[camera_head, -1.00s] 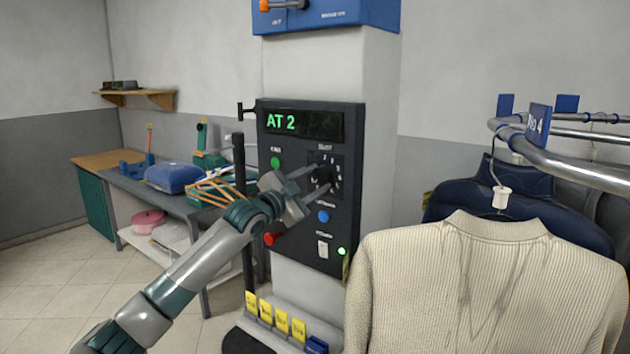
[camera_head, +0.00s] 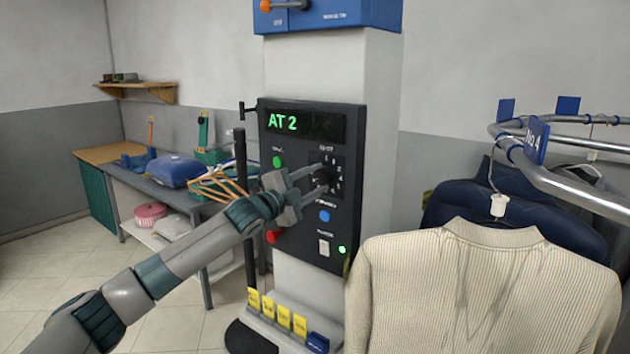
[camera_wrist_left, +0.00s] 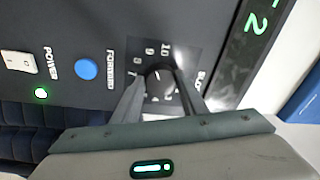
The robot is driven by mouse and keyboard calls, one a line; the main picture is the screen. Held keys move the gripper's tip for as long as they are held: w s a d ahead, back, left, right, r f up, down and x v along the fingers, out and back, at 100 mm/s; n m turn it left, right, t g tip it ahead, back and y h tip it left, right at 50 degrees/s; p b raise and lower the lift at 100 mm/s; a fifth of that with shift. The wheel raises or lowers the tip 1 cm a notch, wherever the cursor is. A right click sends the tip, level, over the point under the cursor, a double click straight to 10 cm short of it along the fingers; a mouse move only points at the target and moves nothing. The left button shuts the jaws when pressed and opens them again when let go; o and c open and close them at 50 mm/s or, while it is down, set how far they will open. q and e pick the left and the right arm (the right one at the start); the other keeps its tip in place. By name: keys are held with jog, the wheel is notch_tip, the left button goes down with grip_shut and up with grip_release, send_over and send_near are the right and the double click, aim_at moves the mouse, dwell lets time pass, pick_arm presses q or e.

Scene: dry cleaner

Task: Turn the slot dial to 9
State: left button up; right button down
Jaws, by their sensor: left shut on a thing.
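The black slot dial (camera_head: 325,177) sits on the dark control panel (camera_head: 300,250), and it also shows in the left wrist view (camera_wrist_left: 160,84) with white numerals around it. My left gripper (camera_head: 323,178) has its two fingers on either side of the dial, shut on it; in the left wrist view the gripper (camera_wrist_left: 155,92) straddles the dial too. The fingers and the small print make the pointer's number hard to tell. The display (camera_head: 290,123) reads "AT 2" in green. My right gripper is not in view.
The panel has a green button (camera_head: 278,162), a red button (camera_head: 272,237), a blue button (camera_head: 324,216) and a white power switch (camera_head: 323,247). A cream garment (camera_head: 480,290) hangs on a rail (camera_head: 575,185) close at the right. A cluttered workbench (camera_head: 180,200) stands behind on the left.

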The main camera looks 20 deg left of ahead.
aim_at(319, 179)
pick_arm(q)
jog(key=o, duration=1)
jog(key=shift+d, duration=0.1)
jog(key=shift+o, duration=0.2)
jog(key=shift+b+v, duration=0.4)
jog(key=shift+v, duration=0.45)
jog(key=shift+b+v, duration=0.4)
jog(key=shift+v, duration=0.75)
jog(key=b+v, duration=0.4)
jog(key=v, duration=0.9)
jog(key=shift+s+f, duration=0.15)
jog(key=shift+f, duration=0.05)
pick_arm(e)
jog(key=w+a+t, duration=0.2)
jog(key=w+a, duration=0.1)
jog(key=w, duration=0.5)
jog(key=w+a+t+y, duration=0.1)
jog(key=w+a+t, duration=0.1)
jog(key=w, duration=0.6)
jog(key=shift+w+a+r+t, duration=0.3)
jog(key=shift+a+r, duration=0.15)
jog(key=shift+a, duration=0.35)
pick_arm(q)
jog(key=shift+f, duration=0.1)
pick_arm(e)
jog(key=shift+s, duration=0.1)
